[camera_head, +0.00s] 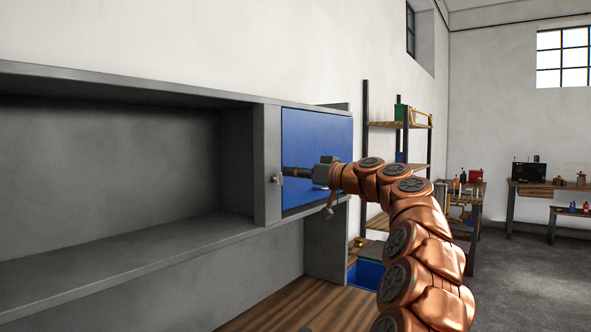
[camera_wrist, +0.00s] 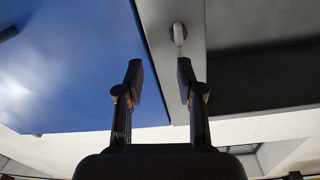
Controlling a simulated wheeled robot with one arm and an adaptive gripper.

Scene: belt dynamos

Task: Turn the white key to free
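The white key (camera_wrist: 179,36) is a small pale lever on a round base, fixed to the grey frame strip between the blue panel and the dark recess. In the head view the key (camera_head: 277,178) shows as a small light piece at the left tip of my gripper. My gripper (camera_wrist: 160,72) is open, with nothing between its fingers. In the wrist view the key lies beyond the fingertips, in line with the right finger. In the head view my gripper (camera_head: 290,172) is in front of the blue panel (camera_head: 318,135); whether it touches the key I cannot tell.
A grey cabinet (camera_head: 150,240) with an empty recess (camera_head: 110,155) extends to the left. Below is a wooden surface (camera_head: 300,308) and a blue bin (camera_head: 367,273). Shelves (camera_head: 395,165) and workbenches (camera_head: 535,190) stand behind, with open floor (camera_head: 520,270) at the right.

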